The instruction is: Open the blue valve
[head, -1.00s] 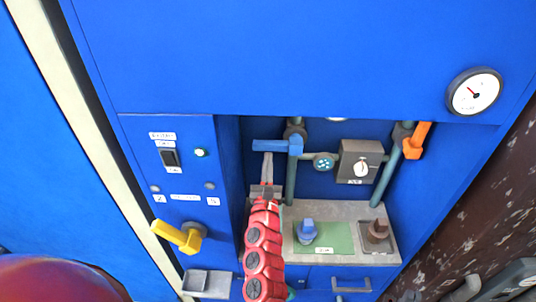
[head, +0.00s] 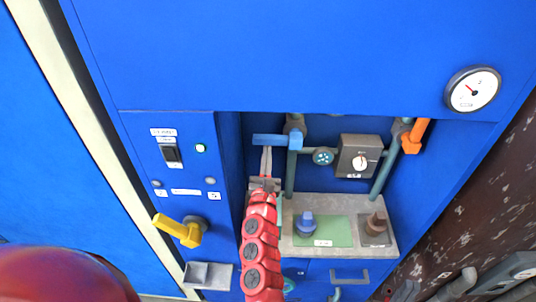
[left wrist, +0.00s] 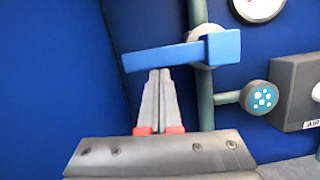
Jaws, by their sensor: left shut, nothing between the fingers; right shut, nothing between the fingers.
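The blue valve has a blue lever handle (head: 270,140) on a vertical grey-green pipe inside the recess. The handle lies roughly level, reaching left from its pivot. It fills the upper middle of the left wrist view (left wrist: 170,56). My left gripper (head: 266,150), on its red arm, is shut with nothing between its fingers. In the left wrist view its fingertips (left wrist: 160,73) are just below the handle, near its middle. I cannot tell whether they touch it. My right gripper is not in view.
An orange valve handle (head: 416,135) is on the right pipe. Below, a shelf (head: 292,235) carries a blue knob (head: 306,222) and a brown knob (head: 376,222). A yellow handle (head: 179,231) sticks out at left.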

